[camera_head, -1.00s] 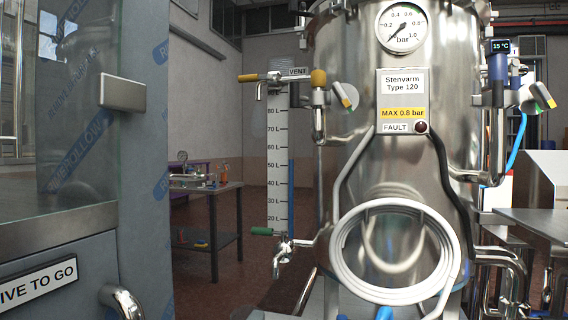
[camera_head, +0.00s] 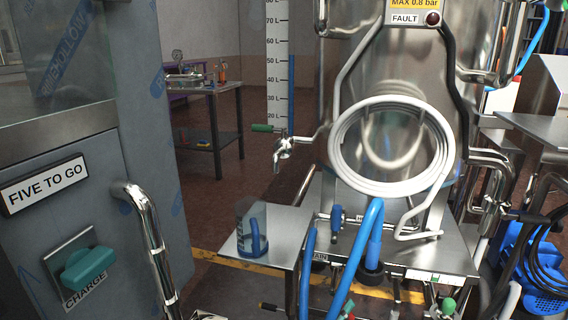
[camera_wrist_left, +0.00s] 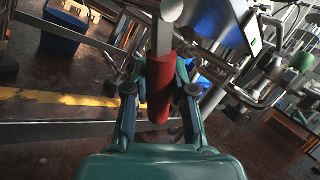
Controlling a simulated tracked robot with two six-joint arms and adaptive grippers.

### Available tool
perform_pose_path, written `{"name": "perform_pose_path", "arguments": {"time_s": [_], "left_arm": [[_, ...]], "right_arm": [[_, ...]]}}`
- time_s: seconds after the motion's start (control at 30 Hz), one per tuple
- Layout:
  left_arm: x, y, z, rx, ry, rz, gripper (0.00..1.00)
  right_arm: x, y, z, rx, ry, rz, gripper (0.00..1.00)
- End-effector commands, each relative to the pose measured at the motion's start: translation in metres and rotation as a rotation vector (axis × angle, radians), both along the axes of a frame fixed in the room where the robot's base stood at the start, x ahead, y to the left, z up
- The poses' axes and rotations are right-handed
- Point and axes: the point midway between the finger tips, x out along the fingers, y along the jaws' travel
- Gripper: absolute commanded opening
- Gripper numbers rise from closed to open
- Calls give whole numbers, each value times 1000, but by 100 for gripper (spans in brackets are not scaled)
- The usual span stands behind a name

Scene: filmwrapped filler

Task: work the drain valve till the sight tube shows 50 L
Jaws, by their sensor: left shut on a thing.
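In the left wrist view, my left gripper (camera_wrist_left: 160,88) is shut on a red handle (camera_wrist_left: 159,92) joined to a metal stem. I cannot make the gripper out clearly in the head view. The sight tube scale (camera_head: 277,75) stands left of the steel tank. Its blue column (camera_head: 291,85) ends a little above the 50 L mark, below 60 L. A DRAIN label (camera_head: 320,257) shows under the tank, partly covered by a blue hose (camera_head: 306,275). The drain valve's body is not clear in the head view. My right gripper is in neither view.
A green-handled tap (camera_head: 283,146) sits at the tube's foot. A blue lever (camera_head: 337,219) and a thick blue hose (camera_head: 362,255) are at the tank's base. A small stand (camera_head: 272,222) holds a clear container. A cabinet with a teal CHARGE knob (camera_head: 88,268) borders the left.

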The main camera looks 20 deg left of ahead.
Motion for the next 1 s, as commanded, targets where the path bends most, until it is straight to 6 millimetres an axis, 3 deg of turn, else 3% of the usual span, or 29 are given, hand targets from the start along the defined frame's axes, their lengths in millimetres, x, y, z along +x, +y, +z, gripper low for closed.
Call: {"name": "perform_pose_path", "arguments": {"time_s": [0.03, 0.5, 1.0], "left_arm": [[0, 6, 0, 44, 10, 7, 0], [0, 29, -9, 447, 12, 4, 0], [-1, 37, -14, 610, 12, 0, 0]], "right_arm": [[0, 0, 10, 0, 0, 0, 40], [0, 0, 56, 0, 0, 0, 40], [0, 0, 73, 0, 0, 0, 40]]}}
